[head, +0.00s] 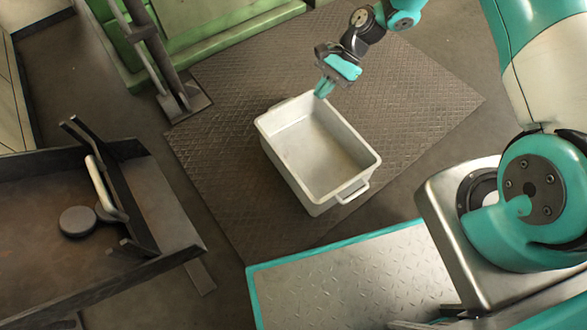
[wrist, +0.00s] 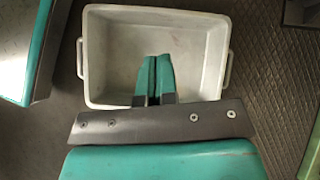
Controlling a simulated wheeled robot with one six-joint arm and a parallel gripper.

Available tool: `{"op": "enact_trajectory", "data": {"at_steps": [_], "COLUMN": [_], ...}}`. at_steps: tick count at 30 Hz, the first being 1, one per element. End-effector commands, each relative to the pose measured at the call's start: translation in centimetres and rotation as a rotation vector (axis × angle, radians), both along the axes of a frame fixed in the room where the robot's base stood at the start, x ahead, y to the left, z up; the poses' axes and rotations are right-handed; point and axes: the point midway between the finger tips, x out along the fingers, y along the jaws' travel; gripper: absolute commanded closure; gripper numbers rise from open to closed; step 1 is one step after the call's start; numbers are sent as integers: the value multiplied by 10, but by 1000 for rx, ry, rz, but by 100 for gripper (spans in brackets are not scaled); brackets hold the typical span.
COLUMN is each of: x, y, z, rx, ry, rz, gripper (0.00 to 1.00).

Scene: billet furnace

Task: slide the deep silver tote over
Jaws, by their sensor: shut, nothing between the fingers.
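A deep silver tote (head: 339,190), an open box with a handle at each end, sits upright on the dark diamond-plate floor. It looks empty inside. It also fills the upper middle of the wrist view (wrist: 95,55). My gripper (head: 323,90) is shut and empty, at the tote's far rim in the head view. In the wrist view my shut teal fingertips (wrist: 155,62) overlap the tote's opening near one long wall. I cannot tell whether they touch that wall or hang above it.
A dark metal bench (head: 60,220) with a round puck (head: 77,221) and a pale handle (head: 103,187) stands left. Green machinery (head: 215,35) and a post (head: 150,50) stand behind. Plate floor (head: 425,100) right of the tote is clear. My base deck lies in front.

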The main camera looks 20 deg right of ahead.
Motion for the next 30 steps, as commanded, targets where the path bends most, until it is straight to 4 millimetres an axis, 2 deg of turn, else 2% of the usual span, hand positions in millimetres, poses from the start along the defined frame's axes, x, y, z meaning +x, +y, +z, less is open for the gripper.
{"op": "enact_trajectory", "data": {"at_steps": [1,3,6,10,14,26,30], "x": [-2,-4,-8,-10,-14,-35,-42], "y": [-4,-9,-12,-12,-4,51,72], "z": [-50,-82,-112,-128,-139,-199,-199], "rx": [5,7,9,12,11,10,11], "ry": [40,87,131,157,162,160,157], "rz": [-43,-96,-146,-174,-177,-173,-172], "gripper": [100,100,100,100,100,100,100]}}
